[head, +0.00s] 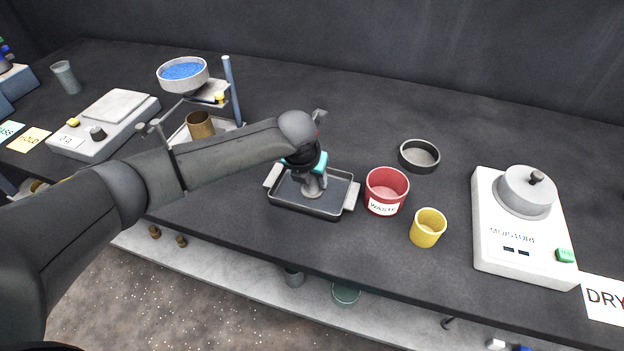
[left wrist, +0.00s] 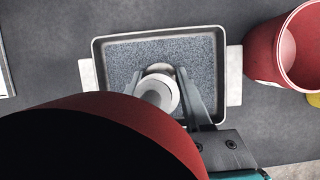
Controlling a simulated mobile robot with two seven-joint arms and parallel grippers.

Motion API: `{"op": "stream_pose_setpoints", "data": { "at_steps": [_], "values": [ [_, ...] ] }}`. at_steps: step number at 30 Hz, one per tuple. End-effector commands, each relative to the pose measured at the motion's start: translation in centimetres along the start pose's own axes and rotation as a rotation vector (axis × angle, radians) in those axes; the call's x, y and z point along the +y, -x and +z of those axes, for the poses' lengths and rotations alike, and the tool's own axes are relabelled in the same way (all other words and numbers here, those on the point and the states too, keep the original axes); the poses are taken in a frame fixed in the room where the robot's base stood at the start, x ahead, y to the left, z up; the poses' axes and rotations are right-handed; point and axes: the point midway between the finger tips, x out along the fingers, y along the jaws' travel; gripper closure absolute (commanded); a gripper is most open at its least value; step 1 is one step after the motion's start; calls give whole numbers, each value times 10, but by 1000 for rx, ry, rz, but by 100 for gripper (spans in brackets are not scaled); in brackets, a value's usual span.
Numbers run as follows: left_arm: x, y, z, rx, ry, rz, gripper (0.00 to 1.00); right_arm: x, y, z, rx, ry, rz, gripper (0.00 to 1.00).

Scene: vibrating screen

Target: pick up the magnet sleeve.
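A pale grey round piece, which looks like the magnet sleeve (left wrist: 160,92), stands in the shallow dark tray (head: 310,211) with light side handles. The tray also shows in the left wrist view (left wrist: 104,62), with speckled grey material spread across it. My left gripper (head: 312,190) points down into the tray. In the left wrist view its fingers (left wrist: 162,84) lie on both sides of the round piece. I cannot tell whether they press on it or stand slightly apart. The gripper body hides much of the piece in the head view. My right gripper is not in view.
A red waste tub (head: 386,192) stands close to the tray's right, with a yellow cup (head: 428,228) and a dark ring-shaped dish (head: 419,156) beyond. A white moisture device (head: 520,240) is at the right. A sieve stand (head: 232,92) and a scale (head: 104,125) are at the left.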

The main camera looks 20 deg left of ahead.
Motion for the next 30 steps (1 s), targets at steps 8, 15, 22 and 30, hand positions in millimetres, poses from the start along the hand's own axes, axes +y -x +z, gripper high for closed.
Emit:
{"op": "stream_pose_setpoints", "data": {
  "at_steps": [8, 15, 22, 30],
  "values": [
    [0, 0, 0, 0, 0, 0, 84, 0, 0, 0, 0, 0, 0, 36],
    [0, 0, 0, 0, 0, 0, 100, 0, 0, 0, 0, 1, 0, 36],
    [0, 1, 1, -2, 1, 0, 100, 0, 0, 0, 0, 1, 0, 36],
    [0, 9, 5, -4, 0, -1, 100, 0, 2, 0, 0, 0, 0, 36]
  ]
}}
